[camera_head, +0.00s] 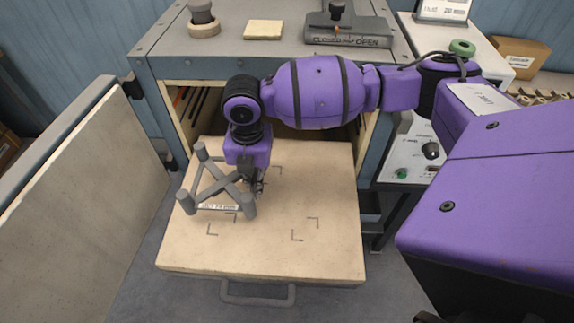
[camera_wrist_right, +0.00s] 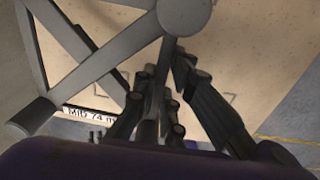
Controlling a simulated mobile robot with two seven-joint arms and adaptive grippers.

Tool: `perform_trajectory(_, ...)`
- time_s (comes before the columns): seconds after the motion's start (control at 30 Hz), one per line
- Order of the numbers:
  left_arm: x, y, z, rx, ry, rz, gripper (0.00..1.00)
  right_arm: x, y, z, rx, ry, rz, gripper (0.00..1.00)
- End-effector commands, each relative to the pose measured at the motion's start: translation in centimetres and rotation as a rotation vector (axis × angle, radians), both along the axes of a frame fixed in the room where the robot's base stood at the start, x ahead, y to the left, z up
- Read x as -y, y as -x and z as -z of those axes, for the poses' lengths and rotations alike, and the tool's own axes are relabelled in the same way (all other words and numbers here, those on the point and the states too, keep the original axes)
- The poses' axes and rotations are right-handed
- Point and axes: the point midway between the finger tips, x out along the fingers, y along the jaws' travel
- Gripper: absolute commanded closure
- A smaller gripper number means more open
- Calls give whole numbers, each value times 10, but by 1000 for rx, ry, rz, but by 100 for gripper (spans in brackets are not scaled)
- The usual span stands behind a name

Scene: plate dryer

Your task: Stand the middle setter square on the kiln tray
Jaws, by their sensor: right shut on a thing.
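The middle setter (camera_head: 222,185) is a grey frame with round posts and crossed bars. It is over the left part of the kiln tray (camera_head: 330,255), a pale slab with dark corner marks. My right gripper (camera_head: 258,186) is shut on the setter at its right side. In the right wrist view the setter (camera_wrist_right: 105,62) shows a "MID 74" label, and my right gripper (camera_wrist_right: 163,88) grips a bar beside the near post. The setter looks turned relative to the corner marks. I cannot tell whether its posts touch the tray. My left gripper is not in view.
The kiln (camera_head: 160,75) stands open behind the tray, its door (camera_head: 85,205) swung out at the left. A handle (camera_head: 258,297) is at the tray's front. The tray's right and front parts are clear. A control box (camera_head: 405,155) stands at the right.

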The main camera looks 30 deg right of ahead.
Motion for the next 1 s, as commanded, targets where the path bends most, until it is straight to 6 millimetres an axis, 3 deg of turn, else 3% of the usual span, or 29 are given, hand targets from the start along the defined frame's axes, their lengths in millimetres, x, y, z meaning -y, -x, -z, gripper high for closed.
perform_trajectory(0.37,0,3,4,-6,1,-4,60,-20,-16,25,6,-2,-1,100)
perform_trajectory(0.57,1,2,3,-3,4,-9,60,-19,-16,54,6,-1,-1,100)
perform_trajectory(0.87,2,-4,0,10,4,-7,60,-19,-16,56,8,-1,-1,100)
perform_trajectory(0.9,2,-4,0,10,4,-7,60,-18,-16,57,6,0,0,87)
perform_trajectory(1.0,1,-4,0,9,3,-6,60,-18,-16,57,6,0,0,74)
